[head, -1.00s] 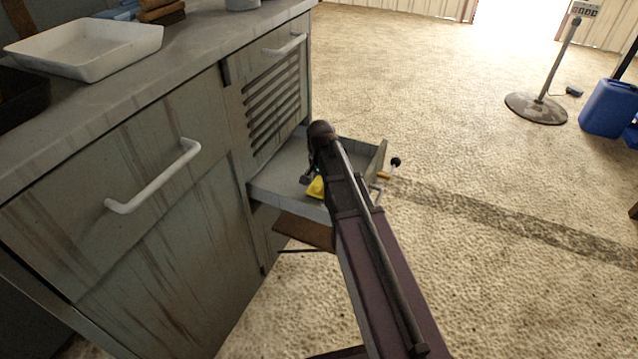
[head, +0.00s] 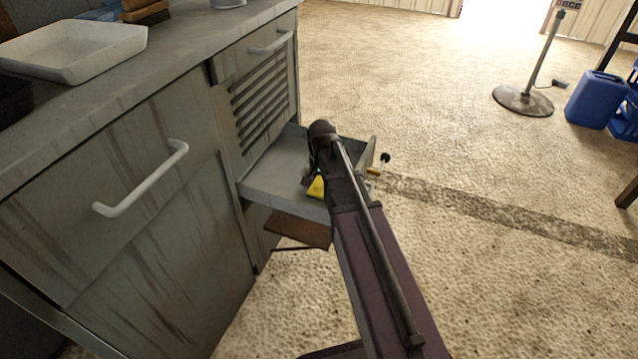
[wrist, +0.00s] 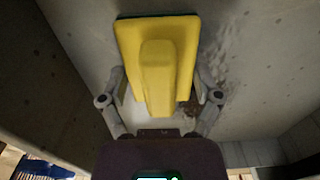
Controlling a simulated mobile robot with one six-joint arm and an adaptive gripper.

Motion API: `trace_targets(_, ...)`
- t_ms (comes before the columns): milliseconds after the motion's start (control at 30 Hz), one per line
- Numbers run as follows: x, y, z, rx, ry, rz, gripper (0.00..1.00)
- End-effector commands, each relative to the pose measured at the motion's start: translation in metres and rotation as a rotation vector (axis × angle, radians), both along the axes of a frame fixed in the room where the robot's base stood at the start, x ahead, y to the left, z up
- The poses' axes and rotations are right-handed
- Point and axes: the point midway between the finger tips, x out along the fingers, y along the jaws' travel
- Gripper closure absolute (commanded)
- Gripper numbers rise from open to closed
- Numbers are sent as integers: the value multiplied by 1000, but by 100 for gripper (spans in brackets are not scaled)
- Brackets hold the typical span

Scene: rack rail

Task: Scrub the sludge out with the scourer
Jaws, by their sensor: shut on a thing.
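The yellow scourer (wrist: 155,80) has a raised grip block. My gripper (wrist: 160,88) is shut on this block, one finger on each side. In the head view, a yellow bit of the scourer (head: 316,187) shows beside my arm, inside the pulled-out drawer (head: 275,170). My arm hides the gripper's tips there. In the wrist view, the scourer is over the grey drawer floor (wrist: 255,75); I cannot tell whether it touches. A small brown patch, likely sludge (wrist: 190,108), shows by the right finger. A pale speckled patch lies right of the scourer.
The grey cabinet (head: 160,230) with its worktop stands on the left, carrying a white tray (head: 75,68). A brown panel (head: 298,230) is below the drawer. A stand with a round base (head: 522,100) and blue cans (head: 597,100) are at the far right. The floor between is open.

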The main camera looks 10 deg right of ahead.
Motion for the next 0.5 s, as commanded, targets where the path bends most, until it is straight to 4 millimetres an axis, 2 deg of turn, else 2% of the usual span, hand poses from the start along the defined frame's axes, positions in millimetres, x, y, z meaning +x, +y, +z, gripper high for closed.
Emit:
trace_targets(267, 1, 0, 0, 0, 0, 0, 56)
trace_targets(500, 10, -6, -1, 0, 0, 0, 56)
